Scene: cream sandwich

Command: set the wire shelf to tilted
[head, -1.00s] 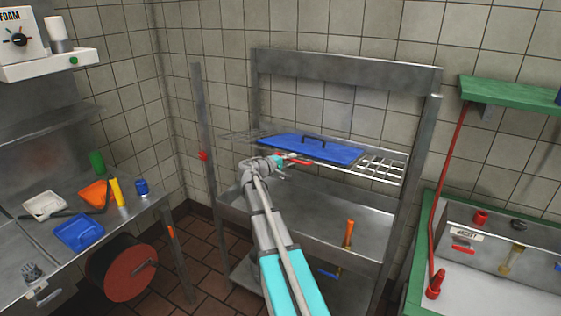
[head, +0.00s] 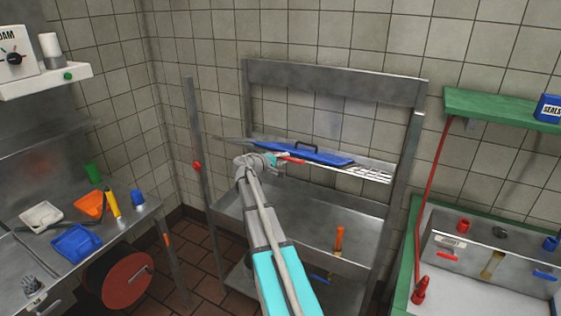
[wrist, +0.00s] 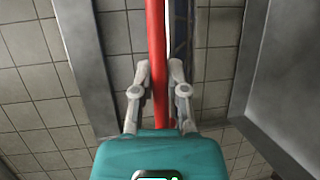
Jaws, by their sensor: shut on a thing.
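The wire shelf (head: 372,173) sits in the metal rack in the head view, seen at a shallow angle. A blue lid-like panel (head: 310,155) with a dark handle lies on it. A red handle (head: 293,159) is at the shelf's front edge. My gripper (head: 280,159) is at this handle. In the wrist view the gripper (wrist: 160,80) is shut on the red handle (wrist: 157,35), which runs between the fingers. My arm hides part of the rack's lower area.
The rack's posts (head: 403,165) and top bar (head: 330,83) frame the shelf. A steel basin (head: 315,225) lies below. A counter with a blue tray (head: 77,241) is at left. A green-edged sink unit (head: 402,270) and green shelf (head: 490,105) are at right.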

